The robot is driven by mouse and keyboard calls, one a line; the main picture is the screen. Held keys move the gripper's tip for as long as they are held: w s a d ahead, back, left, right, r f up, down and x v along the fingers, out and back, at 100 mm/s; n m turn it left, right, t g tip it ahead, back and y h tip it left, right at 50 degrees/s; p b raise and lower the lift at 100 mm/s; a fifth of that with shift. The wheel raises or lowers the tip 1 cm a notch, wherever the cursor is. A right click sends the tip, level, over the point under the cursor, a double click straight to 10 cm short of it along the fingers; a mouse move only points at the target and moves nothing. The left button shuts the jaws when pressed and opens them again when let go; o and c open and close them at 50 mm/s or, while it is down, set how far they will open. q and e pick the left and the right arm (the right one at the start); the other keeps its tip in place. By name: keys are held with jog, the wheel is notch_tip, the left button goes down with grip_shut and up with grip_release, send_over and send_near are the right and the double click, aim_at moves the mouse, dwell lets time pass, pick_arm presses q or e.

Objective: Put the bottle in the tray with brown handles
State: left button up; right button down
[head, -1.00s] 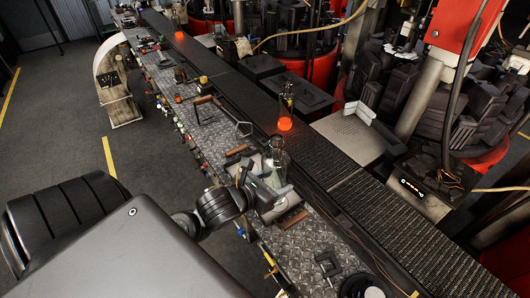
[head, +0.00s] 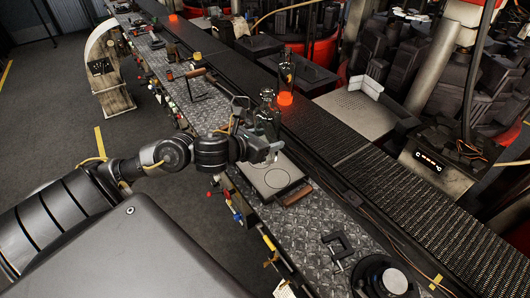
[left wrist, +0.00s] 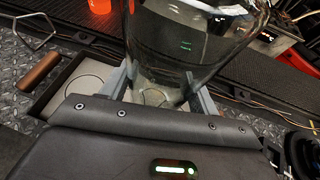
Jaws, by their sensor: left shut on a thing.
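My left gripper (head: 264,147) is shut on a clear glass bottle (head: 267,113). The bottle is upright or nearly so, at the far end of the tray with brown handles (head: 278,172). In the left wrist view, the bottle (left wrist: 190,45) stands between the two grey fingers, with its lower part hidden behind the gripper body. The tray is light with dark circles on its floor. Its near brown handle (head: 298,196) shows, and a handle and part of the tray (left wrist: 85,80) show in the left wrist view. My right gripper is not in view.
The tray sits on a metal tread-plate bench (head: 315,215) beside a dark conveyor (head: 345,140). A clamp (head: 338,245) and a round dark object lie nearer on the bench.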

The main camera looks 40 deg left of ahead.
pick_arm(q)
jog(key=shift+w+a+f, duration=0.45)
jog(key=shift+a+f, duration=0.05)
jog(key=shift+f, duration=0.05)
jog(key=shift+w+a+f, duration=0.15)
jog(key=shift+f, duration=0.2)
jog(key=f, duration=0.3)
jog(key=shift+w+a, duration=0.1)
jog(key=shift+a, duration=0.1)
jog(key=shift+d+f, duration=0.1)
jog(key=shift+f, duration=0.05)
jog(key=shift+f, duration=0.15)
jog(key=o, duration=1.4)
jog(key=shift+c, duration=0.2)
